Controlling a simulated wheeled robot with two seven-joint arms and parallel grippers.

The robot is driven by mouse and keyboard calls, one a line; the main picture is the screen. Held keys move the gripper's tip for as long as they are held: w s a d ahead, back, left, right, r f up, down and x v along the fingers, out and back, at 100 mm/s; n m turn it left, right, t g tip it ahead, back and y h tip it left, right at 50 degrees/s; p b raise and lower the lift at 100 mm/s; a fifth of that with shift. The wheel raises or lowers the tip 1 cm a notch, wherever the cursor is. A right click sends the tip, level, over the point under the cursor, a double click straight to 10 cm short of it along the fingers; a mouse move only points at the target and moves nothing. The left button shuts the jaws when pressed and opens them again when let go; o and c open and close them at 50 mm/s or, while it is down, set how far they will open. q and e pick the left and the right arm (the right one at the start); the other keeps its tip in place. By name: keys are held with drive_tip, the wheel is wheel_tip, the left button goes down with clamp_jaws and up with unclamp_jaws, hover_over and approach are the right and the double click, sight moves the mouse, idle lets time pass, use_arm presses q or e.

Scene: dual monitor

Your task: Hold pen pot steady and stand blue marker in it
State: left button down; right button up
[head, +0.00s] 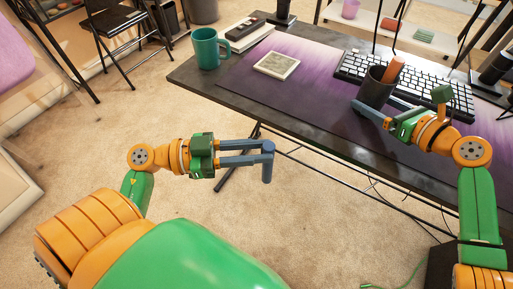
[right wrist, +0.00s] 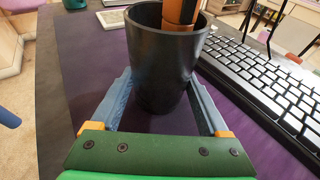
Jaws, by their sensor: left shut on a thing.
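The blue marker (head: 267,168) is a slim blue-grey cylinder, held roughly upright at the tips of my left gripper (head: 268,148). My left gripper is shut on its upper part, in the air in front of the desk edge. The dark pen pot (head: 374,91) stands upright on the desk mat with an orange pen or marker (head: 394,68) in it. My right gripper (right wrist: 163,90) has its fingers spread on either side of the pot (right wrist: 165,75), low on its wall. I cannot tell whether they touch it. The pot's inner bottom is hidden.
The keyboard (head: 405,80) lies just behind and right of the pot. A teal mug (head: 207,49), a remote (head: 245,29) on a book, and a small square pad (head: 276,65) are further left.

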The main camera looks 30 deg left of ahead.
use_arm(q)
drive_tip(key=w+d+r+m+g+h, duration=0.1)
drive_tip(key=w+d+r+g, duration=0.15)
drive_tip(key=r, duration=0.45)
drive_tip(key=w+d+r+m+g+h, duration=0.1)
drive_tip(key=w+d+r+m+g, duration=0.1)
drive_tip(key=w+r, duration=0.35)
drive_tip(key=w+d+r+m+g+h, duration=0.1)
drive_tip(key=d+r+g, duration=0.1)
drive_tip(key=r, duration=0.7)
drive_tip(key=w+d+r+n+t+y, duration=0.2)
drive_tip(key=w+d+n+t, duration=0.15)
drive_tip(key=w, duration=0.35)
drive_tip(key=w+d+r+n+t+y, duration=0.2)
drive_tip(key=w+d+n+t+y, duration=0.1)
drive_tip(key=w+t, duration=0.3)
wheel_tip(320, 180, down, 12)
drive_tip(key=w, duration=0.1)
drive_tip(key=shift+w+a+g, duration=0.2)
drive_tip(key=shift+g, duration=0.2)
drive_tip(key=shift+r+m, duration=0.1)
drive_tip(key=shift+m, duration=0.15)
